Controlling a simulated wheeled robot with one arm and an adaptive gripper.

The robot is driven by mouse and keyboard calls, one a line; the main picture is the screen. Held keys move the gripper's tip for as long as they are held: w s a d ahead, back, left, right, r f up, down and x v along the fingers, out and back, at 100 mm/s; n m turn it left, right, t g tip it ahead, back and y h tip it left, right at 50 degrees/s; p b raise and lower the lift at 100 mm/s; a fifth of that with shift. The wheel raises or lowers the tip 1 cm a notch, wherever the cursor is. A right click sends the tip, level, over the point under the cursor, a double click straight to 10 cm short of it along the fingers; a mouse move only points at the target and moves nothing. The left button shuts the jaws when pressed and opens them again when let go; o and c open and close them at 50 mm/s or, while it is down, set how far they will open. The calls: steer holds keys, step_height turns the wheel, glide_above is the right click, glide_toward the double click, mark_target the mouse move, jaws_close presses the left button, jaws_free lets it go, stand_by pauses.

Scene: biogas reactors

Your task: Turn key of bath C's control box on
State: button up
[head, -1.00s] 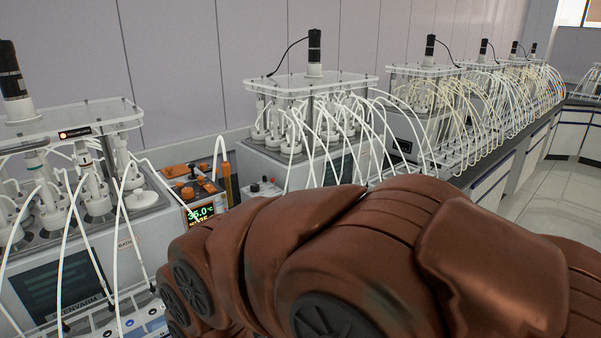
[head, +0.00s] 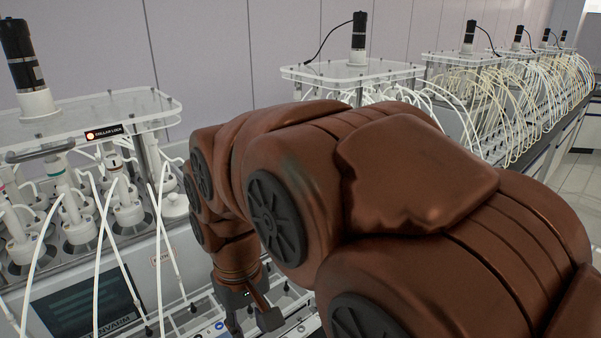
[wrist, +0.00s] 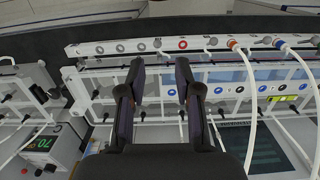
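My gripper (head: 250,318) points down in front of the left bath (head: 163,262) in the head view. In the wrist view my gripper (wrist: 160,75) is open, with nothing between its two dark fingers. A control box (wrist: 50,150) with a lit number display shows at the lower left of the wrist view, apart from the fingers. Its key cannot be made out clearly. In the head view my arm hides the control box area between the left bath and the bath behind it (head: 358,75).
A rail with round ports and white tubes (wrist: 205,43) runs along the bench front, close to my fingers. White tubes (head: 100,245) arch over the left bath's front and its screen (head: 85,297). More tube-covered baths (head: 480,100) line the bench farther back.

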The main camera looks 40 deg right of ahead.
steer(key=w+d+r+m+t, duration=0.2)
steer(key=w+d+r, duration=0.4)
steer(key=w+d, duration=0.6)
steer(key=w+d+r+m+t+h, duration=0.1)
steer(key=w+d+r, duration=0.2)
steer(key=w+d, duration=0.55)
steer(key=w+d+r+h, duration=0.1)
steer(key=w+d+r, duration=0.25)
steer(key=d, duration=0.95)
steer(key=w+d+f+n+t+y+p, duration=0.1)
steer(key=w+d+f+n, duration=0.1)
steer(key=d+f, duration=0.3)
steer(key=w+d+f+n+t+y+p, duration=0.1)
steer(key=w+d+f, duration=0.15)
steer(key=d, duration=0.55)
steer(key=shift+w+p+x, duration=0.15)
steer(key=shift+p+x, duration=0.5)
steer(key=shift+x, duration=1.2)
steer(key=shift+w+p+x, duration=0.2)
steer(key=shift+p+x, duration=0.45)
steer(key=shift+x, duration=1.15)
steer(key=shift+r, duration=0.1)
jaws_close()
